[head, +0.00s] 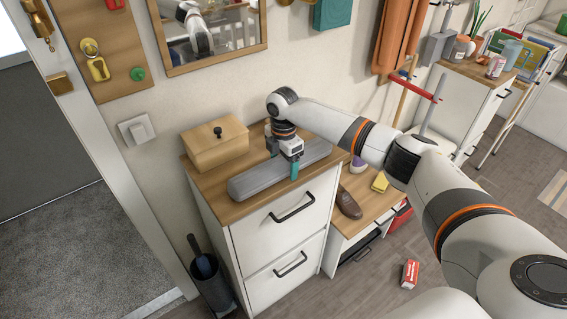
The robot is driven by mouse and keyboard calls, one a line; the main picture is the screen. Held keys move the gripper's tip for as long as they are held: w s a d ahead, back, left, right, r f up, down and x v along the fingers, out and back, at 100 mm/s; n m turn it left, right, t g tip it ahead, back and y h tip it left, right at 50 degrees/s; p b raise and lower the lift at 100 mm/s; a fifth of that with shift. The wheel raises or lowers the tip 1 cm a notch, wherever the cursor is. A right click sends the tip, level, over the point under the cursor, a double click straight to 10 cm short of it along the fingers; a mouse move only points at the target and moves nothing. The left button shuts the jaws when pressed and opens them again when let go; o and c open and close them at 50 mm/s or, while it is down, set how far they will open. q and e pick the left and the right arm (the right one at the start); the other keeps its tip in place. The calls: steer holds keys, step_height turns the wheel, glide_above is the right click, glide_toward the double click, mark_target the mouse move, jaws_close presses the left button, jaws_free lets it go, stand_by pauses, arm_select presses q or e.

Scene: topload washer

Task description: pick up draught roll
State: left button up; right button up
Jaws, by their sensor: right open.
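The draught roll (258,182) is a long grey roll lying on the wooden top of the white drawer cabinet (215,187). It runs along the front of the top, from front left to back right. My right gripper (283,161) points down over the roll, right of its middle. Its jaws are open, with one fingertip on the near side and the other toward the far side. I cannot tell whether the fingers touch the roll. The gripper hides a small part of the roll. My left gripper is not in view.
A wooden box (214,146) with a dark knob stands behind the roll. A lower shoe bench (372,205) with a brown shoe (347,203) is to the right. An umbrella stand (212,287) is at the cabinet's left. A red-and-white box (410,273) lies on the floor.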

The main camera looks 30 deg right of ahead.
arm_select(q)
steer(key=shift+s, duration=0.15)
arm_select(e)
steer(key=shift+c, duration=1.1)
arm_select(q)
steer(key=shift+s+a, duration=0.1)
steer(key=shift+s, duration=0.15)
arm_select(e)
steer(key=c, duration=1.2)
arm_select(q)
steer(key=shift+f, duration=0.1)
arm_select(e)
steer(key=shift+w+r, duration=0.1)
